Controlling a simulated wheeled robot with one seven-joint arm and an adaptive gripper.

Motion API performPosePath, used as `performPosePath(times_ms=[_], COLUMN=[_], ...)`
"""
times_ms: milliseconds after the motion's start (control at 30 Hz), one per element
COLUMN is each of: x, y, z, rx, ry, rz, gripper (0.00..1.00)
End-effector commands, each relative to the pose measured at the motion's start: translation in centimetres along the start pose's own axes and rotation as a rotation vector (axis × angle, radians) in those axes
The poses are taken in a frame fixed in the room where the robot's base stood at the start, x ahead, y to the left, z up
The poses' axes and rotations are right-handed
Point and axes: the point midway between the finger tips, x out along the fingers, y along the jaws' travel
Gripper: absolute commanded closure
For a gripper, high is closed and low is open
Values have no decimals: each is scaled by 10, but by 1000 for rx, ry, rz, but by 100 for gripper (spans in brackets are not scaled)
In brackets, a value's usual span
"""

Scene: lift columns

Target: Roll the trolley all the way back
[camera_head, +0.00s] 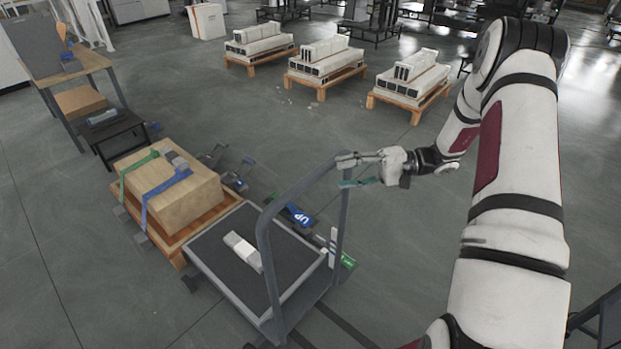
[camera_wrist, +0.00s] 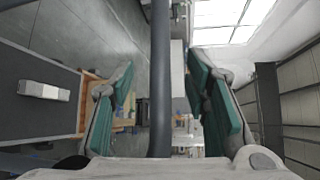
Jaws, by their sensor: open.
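The trolley (camera_head: 212,250) stands on the grey floor, with a dark flat deck and a grey tubular push handle (camera_head: 298,187). A white block (camera_head: 243,251) lies on its deck and shows in the wrist view too (camera_wrist: 43,90). My gripper (camera_head: 347,172) is at the right end of the handle's top bar. In the wrist view my gripper (camera_wrist: 162,75) has its green-padded fingers spread on both sides of the grey bar (camera_wrist: 160,100). Gaps show between the bar and both pads. The bar's contact with the palm cannot be told.
Loaded pallets (camera_head: 325,65) line the back. Floor right of the trolley is mostly clear.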

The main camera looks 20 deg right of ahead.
Motion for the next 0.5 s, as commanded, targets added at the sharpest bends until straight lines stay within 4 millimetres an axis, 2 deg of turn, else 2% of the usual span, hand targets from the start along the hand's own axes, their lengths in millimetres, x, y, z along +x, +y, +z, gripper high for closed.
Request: performPosePath(times_ms=[100, 300, 500], x=[26, 63, 86], y=[-1, 0, 0], z=[1, 1, 1], rx=[1, 2, 0], ry=[-4, -3, -1], rz=[0, 2, 3], gripper=[57, 57, 57])
